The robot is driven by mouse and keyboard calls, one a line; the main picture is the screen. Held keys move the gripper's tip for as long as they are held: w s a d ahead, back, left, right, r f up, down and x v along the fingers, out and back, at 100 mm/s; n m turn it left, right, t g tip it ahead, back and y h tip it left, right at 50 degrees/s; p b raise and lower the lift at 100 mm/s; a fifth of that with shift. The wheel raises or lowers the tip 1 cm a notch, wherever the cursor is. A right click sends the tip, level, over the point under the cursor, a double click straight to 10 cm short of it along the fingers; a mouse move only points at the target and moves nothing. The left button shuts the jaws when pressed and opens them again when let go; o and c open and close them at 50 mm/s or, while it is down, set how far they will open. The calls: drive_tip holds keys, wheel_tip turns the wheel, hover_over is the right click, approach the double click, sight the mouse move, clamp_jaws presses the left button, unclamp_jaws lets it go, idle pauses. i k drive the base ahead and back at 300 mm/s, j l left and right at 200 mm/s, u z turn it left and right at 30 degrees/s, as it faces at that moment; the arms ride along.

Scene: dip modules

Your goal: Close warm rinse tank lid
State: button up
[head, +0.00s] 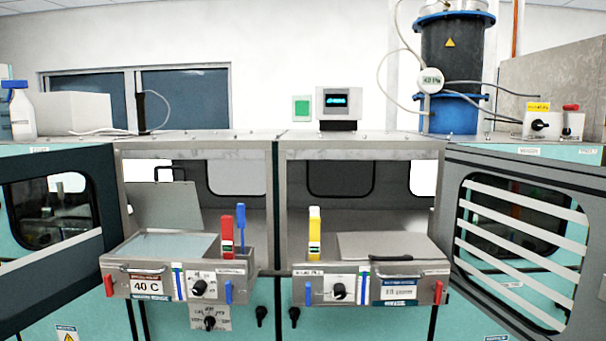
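The left tank (205,272), with a 40 C plate on its front, appears to be the warm rinse tank. Its grey lid (165,206) stands open, tilted up at the back left of the tank, with a dark handle (171,172) at its top edge. Pale blue liquid (168,246) shows in the tank's opening. My gripper is not in view.
A right tank (370,286) has a flat grey cover (388,246) over it. Red and blue handles (226,236) stand up right of the left opening; a yellow one (314,232) stands left of the cover. Open windowed doors flank both bays (530,240).

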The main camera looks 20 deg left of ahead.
sight(157, 203)
drive_tip(key=u, duration=1.1)
